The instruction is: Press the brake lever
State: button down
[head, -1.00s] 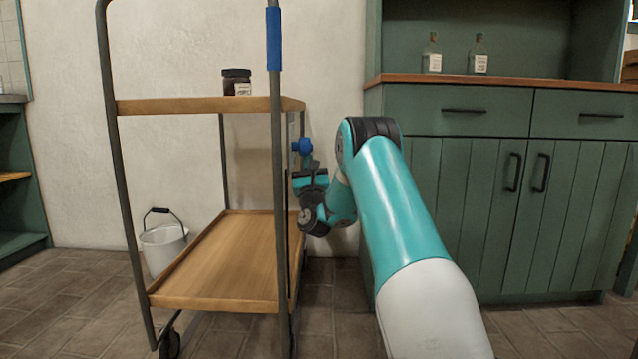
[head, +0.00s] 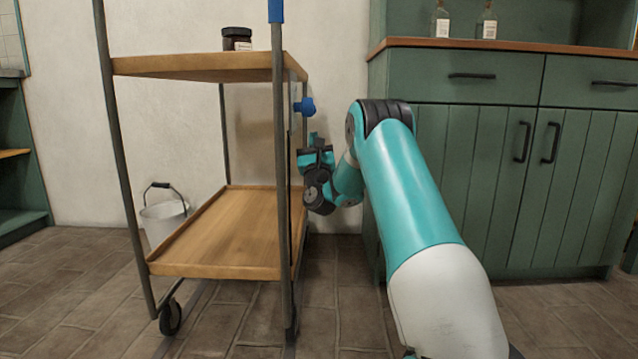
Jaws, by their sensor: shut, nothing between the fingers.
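The cart (head: 200,68) stands at the left, with a wooden top tray and a wooden lower tray. The brake lever seems to be the small blue-knobbed part (head: 304,106) on the cart's right side, just below the top tray. Whether it is raised or pressed down I cannot tell. My gripper (head: 313,140) is shut and empty beside the cart's right side. It is a little below the blue knob in the picture, and a small gap shows between them. Its fingers are small and dark here.
A dark jar (head: 237,39) stands on the top tray. A white bucket (head: 163,220) is on the floor behind the cart at left. A green cabinet (head: 480,170) with a wooden top, carrying glass bottles (head: 440,22), stands at right. Tiled floor in front shows free room.

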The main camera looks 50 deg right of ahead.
jog(key=f+p+v, duration=0.1)
jog(key=v, duration=0.9)
jog(key=shift+w+d, duration=0.3)
jog(key=shift+d, duration=0.05)
jog(key=shift+a, duration=0.1)
